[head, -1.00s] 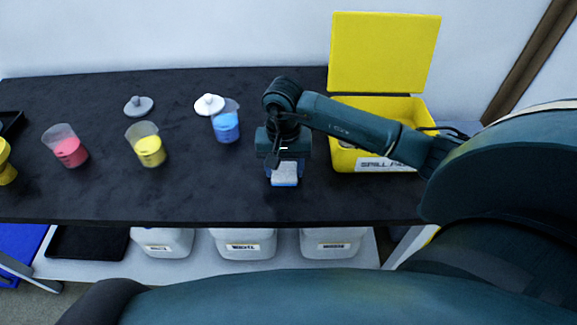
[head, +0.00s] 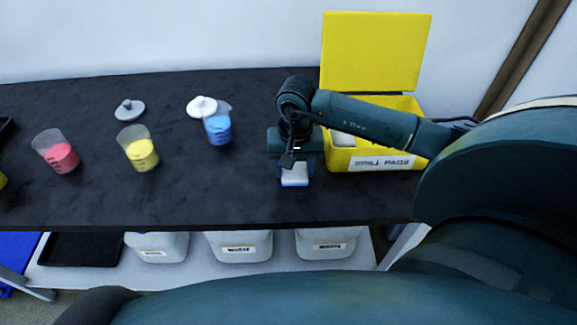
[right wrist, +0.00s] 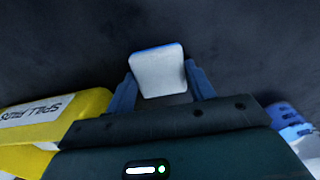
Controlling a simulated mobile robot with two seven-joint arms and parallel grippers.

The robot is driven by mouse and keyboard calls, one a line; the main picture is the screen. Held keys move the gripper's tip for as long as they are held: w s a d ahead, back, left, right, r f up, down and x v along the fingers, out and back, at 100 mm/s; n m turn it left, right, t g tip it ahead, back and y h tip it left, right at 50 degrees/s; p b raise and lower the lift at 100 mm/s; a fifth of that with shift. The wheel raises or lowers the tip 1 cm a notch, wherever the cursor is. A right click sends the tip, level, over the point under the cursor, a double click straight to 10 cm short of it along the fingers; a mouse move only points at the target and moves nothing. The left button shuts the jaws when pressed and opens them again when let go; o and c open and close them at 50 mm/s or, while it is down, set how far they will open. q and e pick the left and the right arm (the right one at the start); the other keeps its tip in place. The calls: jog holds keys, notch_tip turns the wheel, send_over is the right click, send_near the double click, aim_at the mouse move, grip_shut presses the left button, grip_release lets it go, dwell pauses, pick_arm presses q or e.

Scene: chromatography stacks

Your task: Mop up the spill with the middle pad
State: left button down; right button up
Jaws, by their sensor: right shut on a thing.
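My right gripper (head: 295,180) is shut on a white pad with a blue edge (head: 294,174), above the dark bench just left of the yellow spill-pad box. In the right wrist view the pad (right wrist: 158,74) sits between the two blue fingers. The open yellow box (head: 335,159) is labelled for spill pads, and its lid stands up behind it. A whitish thing (head: 343,138) shows inside, partly hidden by my arm. I cannot make out a spill on the bench. My left gripper is not in view.
Beakers of red (head: 62,157), yellow (head: 142,154) and blue (head: 218,129) liquid stand on the left half of the bench (head: 200,195). A grey lid (head: 129,110) and a white lid (head: 202,106) lie behind them. White containers (head: 240,247) stand on the shelf below. The front middle is clear.

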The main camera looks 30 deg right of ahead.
jog(key=shift+s+d, duration=0.1)
jog(key=shift+d, duration=0.05)
dwell(0.3)
jog(key=shift+s+a, duration=0.15)
jog(key=shift+a, duration=0.55)
jog(key=shift+s+a, duration=0.15)
jog(key=shift+a, duration=0.55)
jog(key=shift+w+d+b, duration=0.2)
jog(key=shift+w+b, duration=0.1)
jog(key=shift+w+d+b, duration=0.45)
jog(key=shift+w+b, duration=0.05)
jog(key=shift+w, duration=0.2)
jog(key=shift+w+d+b, duration=0.45)
jog(key=shift+w+b, duration=0.05)
jog(key=shift+w, duration=0.2)
jog(key=shift+s+a, duration=0.1)
jog(key=shift+s, duration=0.05)
